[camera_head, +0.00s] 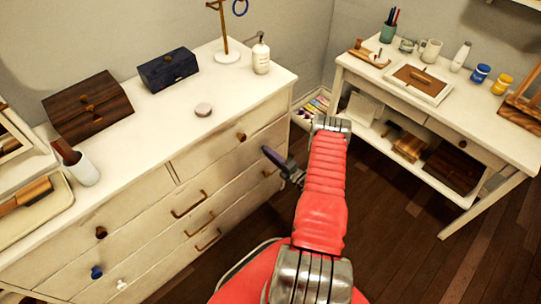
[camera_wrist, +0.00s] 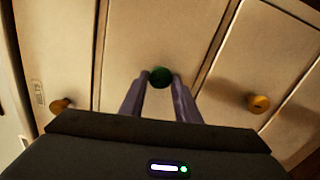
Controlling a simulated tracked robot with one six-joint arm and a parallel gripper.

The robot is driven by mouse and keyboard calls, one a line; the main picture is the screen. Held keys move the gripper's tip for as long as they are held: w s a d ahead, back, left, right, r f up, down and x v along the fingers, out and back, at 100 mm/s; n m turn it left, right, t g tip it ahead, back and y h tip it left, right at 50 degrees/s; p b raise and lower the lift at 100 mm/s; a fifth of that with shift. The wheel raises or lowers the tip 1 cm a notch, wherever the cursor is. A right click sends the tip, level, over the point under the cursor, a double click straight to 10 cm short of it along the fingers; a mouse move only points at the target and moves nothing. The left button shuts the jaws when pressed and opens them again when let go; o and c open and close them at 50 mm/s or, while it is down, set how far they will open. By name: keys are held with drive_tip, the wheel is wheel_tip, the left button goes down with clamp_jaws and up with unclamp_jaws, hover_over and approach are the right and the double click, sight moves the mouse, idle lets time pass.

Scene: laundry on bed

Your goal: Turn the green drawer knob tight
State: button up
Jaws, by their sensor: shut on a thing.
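The green drawer knob (camera_wrist: 160,77) shows in the middle of the wrist view, on a cream drawer front. My gripper (camera_wrist: 159,84) has its two purple fingers on either side of the knob, shut on it. In the head view my gripper (camera_head: 268,153) reaches to the right end of the dresser front, with its fingertips against a drawer. The green knob is hidden there behind the gripper. I cannot tell from these frames how tight the knob sits.
The cream dresser (camera_head: 222,155) carries other knobs, such as a brown one (camera_head: 241,137) and a blue one (camera_head: 96,272), and brass handles (camera_head: 190,204). A wooden box (camera_head: 88,106), a blue box (camera_head: 168,68) and a pump bottle (camera_head: 261,57) stand on top. A white desk (camera_head: 430,108) stands at right.

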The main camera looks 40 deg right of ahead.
drive_tip(key=shift+d+f+m, duration=0.1)
drive_tip(key=shift+d+m, duration=0.05)
drive_tip(key=shift+m, duration=3.65)
drive_tip(key=o, duration=1)
drive_tip(key=shift+o, duration=0.2)
drive_tip(key=shift+s, duration=0.1)
drive_tip(key=s, duration=1.3)
drive_tip(key=shift+s, duration=0.35)
drive_tip(key=shift+d, duration=0.1)
